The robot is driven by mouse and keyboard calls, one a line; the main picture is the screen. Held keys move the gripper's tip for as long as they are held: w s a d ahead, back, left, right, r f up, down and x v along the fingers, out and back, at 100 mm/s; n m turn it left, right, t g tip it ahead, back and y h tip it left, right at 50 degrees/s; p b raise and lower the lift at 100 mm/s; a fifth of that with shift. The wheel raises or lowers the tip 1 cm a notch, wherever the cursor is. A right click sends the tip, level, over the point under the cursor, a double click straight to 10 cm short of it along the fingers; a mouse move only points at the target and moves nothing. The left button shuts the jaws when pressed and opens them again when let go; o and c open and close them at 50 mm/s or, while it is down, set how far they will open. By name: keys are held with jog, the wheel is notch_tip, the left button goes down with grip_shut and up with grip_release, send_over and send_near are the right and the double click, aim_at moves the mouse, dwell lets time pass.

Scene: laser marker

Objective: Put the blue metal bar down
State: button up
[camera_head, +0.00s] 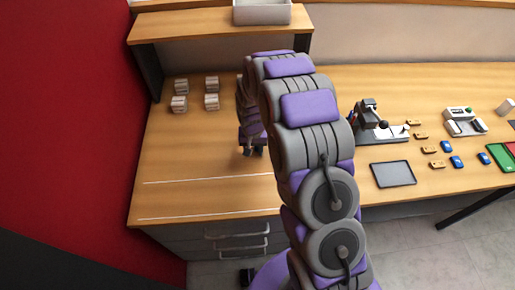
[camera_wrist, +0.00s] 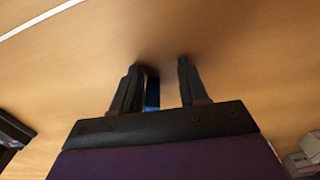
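In the wrist view, my gripper (camera_wrist: 160,75) points down at the wooden tabletop, its two dark fingers apart. A narrow blue piece, seemingly the blue metal bar (camera_wrist: 152,95), shows beside the inner side of the left finger. A clear gap separates it from the right finger. Most of the bar is hidden, and I cannot tell whether it rests on the table. In the head view, my gripper (camera_head: 253,150) is low over the left part of the table, partly behind my arm; no bar can be made out there.
Several small grey stacked blocks (camera_head: 211,84) stand at the back left under a shelf (camera_head: 200,25). White lines mark the front left. On the right are a black machine (camera_head: 372,120), a dark tray (camera_head: 392,174), several gold pieces (camera_head: 421,135) and blue pieces (camera_head: 446,146).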

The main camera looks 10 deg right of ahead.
jog(key=shift+a, duration=0.3)
jog(key=shift+d, duration=0.8)
jog(key=shift+a, duration=0.1)
jog(key=shift+a, duration=0.25)
jog(key=shift+d, duration=0.1)
notch_tip(320, 180, up, 12)
jog(key=p, duration=0.2)
jog(key=shift+r, duration=0.2)
